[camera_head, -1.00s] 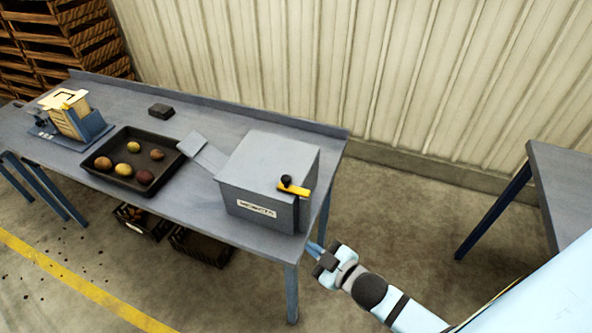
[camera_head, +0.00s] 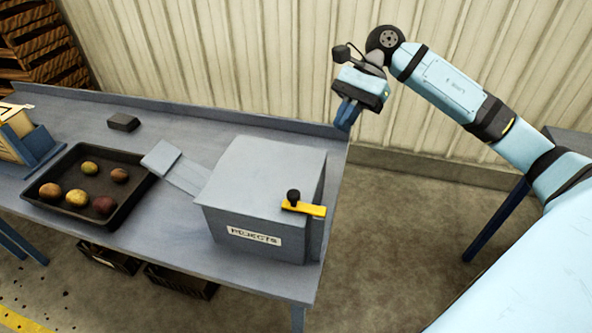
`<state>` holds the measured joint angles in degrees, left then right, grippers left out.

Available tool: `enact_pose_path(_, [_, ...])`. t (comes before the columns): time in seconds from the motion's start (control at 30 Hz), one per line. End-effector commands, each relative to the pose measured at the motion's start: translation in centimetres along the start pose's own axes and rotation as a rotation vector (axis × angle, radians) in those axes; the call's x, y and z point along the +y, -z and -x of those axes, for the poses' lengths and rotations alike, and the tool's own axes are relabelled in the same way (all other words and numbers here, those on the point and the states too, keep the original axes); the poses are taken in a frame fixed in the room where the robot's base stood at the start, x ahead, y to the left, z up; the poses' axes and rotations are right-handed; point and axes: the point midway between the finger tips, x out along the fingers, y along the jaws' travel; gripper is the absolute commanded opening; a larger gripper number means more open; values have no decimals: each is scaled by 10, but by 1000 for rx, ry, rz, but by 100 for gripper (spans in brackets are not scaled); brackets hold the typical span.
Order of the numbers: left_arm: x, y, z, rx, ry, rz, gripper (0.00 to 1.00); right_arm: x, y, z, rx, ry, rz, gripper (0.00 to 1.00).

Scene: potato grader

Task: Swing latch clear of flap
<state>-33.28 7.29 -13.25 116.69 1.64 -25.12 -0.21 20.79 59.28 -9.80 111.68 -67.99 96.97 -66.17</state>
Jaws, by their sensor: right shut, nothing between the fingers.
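The yellow latch (camera_head: 304,208) with a black round knob (camera_head: 293,196) sits on the front right corner of the grey rejects box (camera_head: 262,175). The latch bar lies roughly level and reaches right, across the narrow grey panel at the box's right end, which may be the flap (camera_head: 314,236). My right gripper (camera_head: 346,120) is shut and empty. It hangs fingers down above the table's back right corner, behind and to the right of the box, apart from the latch. My left gripper is out of view.
A black tray (camera_head: 128,208) with several potatoes stands left of the box, by a grey chute (camera_head: 180,172). A small dark block (camera_head: 123,122) lies near the table's raised back edge. Free floor lies right of the table.

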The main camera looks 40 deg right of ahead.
Motion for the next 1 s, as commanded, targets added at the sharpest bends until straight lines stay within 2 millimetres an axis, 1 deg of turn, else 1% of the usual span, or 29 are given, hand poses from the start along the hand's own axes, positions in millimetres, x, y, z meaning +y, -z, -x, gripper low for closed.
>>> enact_pose_path(0.1, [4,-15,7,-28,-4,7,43,0,0,0,-2,0,-1,0])
enact_pose_path(0.2, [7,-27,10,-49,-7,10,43,0,0,-1,-3,0,-1,0])
enact_pose_path(0.3, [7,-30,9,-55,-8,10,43,0,0,-4,-4,-1,-1,0])
enact_pose_path(0.37, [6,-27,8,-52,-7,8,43,0,-1,-9,-5,-2,-1,0])
enact_pose_path(0.47, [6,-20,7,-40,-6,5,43,0,-2,-23,-7,-4,-1,0])
enact_pose_path(0.57, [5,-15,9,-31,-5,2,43,0,-2,-43,-8,-3,-1,0])
enact_pose_path(0.7, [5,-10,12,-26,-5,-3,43,0,-3,-74,-9,-3,-1,0])
enact_pose_path(0.83, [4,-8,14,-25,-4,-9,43,0,-3,-101,-9,-2,-1,0])
enact_pose_path(1.0, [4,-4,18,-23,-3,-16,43,0,-18,-121,-8,-1,0,0])
